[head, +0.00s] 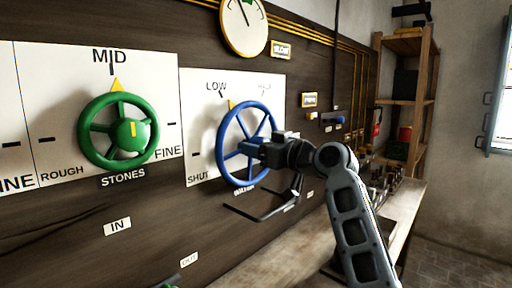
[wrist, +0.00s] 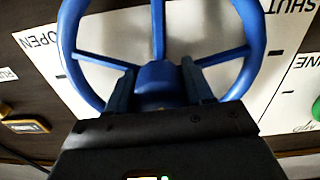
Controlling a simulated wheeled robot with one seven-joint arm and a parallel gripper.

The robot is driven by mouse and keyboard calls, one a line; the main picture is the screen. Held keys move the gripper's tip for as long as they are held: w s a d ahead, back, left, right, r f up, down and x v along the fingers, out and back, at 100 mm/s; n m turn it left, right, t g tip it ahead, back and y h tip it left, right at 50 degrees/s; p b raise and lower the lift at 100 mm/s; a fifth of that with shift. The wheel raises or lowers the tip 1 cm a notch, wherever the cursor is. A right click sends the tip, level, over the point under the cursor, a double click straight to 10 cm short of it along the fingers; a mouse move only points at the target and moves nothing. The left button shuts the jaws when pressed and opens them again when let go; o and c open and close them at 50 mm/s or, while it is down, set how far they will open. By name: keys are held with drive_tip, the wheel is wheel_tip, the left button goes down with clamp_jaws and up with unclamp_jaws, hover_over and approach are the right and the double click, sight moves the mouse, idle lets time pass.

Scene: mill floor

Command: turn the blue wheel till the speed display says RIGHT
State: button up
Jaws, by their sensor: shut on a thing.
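The blue wheel (head: 228,166) is mounted on a white plate marked SHUT, LOW and a blurred third word. A yellow pointer (head: 231,104) at its top left is near LOW. My gripper (head: 262,150) is shut on the wheel's hub; in the wrist view the fingers (wrist: 160,88) sit on either side of the blue hub (wrist: 160,72), below the spokes. OPEN and SHUT show on the plate there. The small yellow-framed display (head: 281,49) beside the round gauge (head: 243,27) seems to read SLOW. The gauge needle points up and left of a green band.
A green wheel (head: 131,131) on the STONES plate is to the left, its pointer near MID. Black bars (head: 260,212) stick out below the blue wheel. A wooden bench (head: 402,205) with small items runs along the wall, and shelves (head: 406,100) stand behind.

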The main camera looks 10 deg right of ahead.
drive_tip(key=shift+c, duration=1.4)
drive_tip(key=shift+m, duration=0.3)
drive_tip(key=m+p, duration=0.3)
drive_tip(key=m, duration=0.3)
drive_tip(key=shift+r, duration=0.1)
drive_tip(key=m+p, duration=0.2)
drive_tip(key=m, duration=0.3)
drive_tip(key=shift+p, duration=0.4)
drive_tip(key=o, duration=1)
